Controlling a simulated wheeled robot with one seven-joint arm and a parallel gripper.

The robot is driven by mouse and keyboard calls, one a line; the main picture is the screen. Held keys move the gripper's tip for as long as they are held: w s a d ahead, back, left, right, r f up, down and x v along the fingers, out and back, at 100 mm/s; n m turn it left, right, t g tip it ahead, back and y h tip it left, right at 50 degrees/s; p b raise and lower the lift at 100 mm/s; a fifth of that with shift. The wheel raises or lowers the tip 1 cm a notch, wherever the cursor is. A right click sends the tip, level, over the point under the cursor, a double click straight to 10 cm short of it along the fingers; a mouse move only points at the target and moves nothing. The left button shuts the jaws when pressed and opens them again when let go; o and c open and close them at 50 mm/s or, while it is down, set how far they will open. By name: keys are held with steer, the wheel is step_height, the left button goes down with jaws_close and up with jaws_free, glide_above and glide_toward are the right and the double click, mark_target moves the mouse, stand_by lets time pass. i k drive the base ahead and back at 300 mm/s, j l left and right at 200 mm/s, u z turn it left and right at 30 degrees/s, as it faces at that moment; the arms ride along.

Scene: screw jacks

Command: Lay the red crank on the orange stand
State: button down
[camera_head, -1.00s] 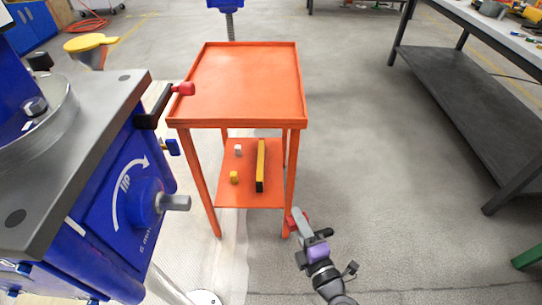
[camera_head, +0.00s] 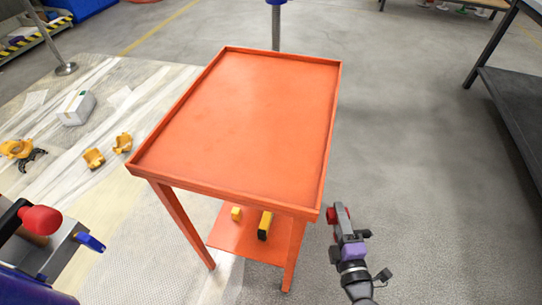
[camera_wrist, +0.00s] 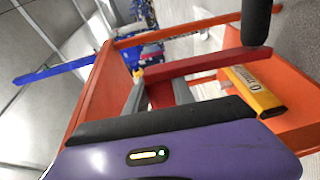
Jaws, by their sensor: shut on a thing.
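The orange stand (camera_head: 245,115) is in the middle of the head view, its rimmed top tray empty. My gripper (camera_head: 345,228) is at the right of the stand's near right corner, apart from the tray. It is shut on the red crank (camera_head: 338,213), of which only a small part shows there. In the wrist view the crank (camera_wrist: 205,66) is a long red bar across the grey fingers of my gripper (camera_wrist: 158,94). The stand (camera_wrist: 88,92) shows behind it, tilted in the picture. A dark cylinder hangs at the wrist view's top; I cannot tell whether it belongs to the crank.
A yellow box (camera_head: 265,226) and a small yellow block (camera_head: 236,214) are on the stand's lower shelf. A dark bench (camera_head: 515,110) stands at right. The floor between is clear.

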mark_target(253, 111)
steer(key=i+l+u, duration=0.9)
steer(key=l, duration=0.2)
steer(key=i+l+u, duration=0.15)
steer(key=l+u, duration=0.15)
steer(key=l, duration=0.15)
steer(key=i+l+u, duration=0.25)
steer(key=l, duration=0.25)
steer(key=l+u, duration=0.3)
steer(key=l, duration=0.2)
steer(key=l+u, duration=0.3)
steer(key=l, duration=0.25)
steer(key=l+u, duration=0.3)
steer(key=l, duration=0.3)
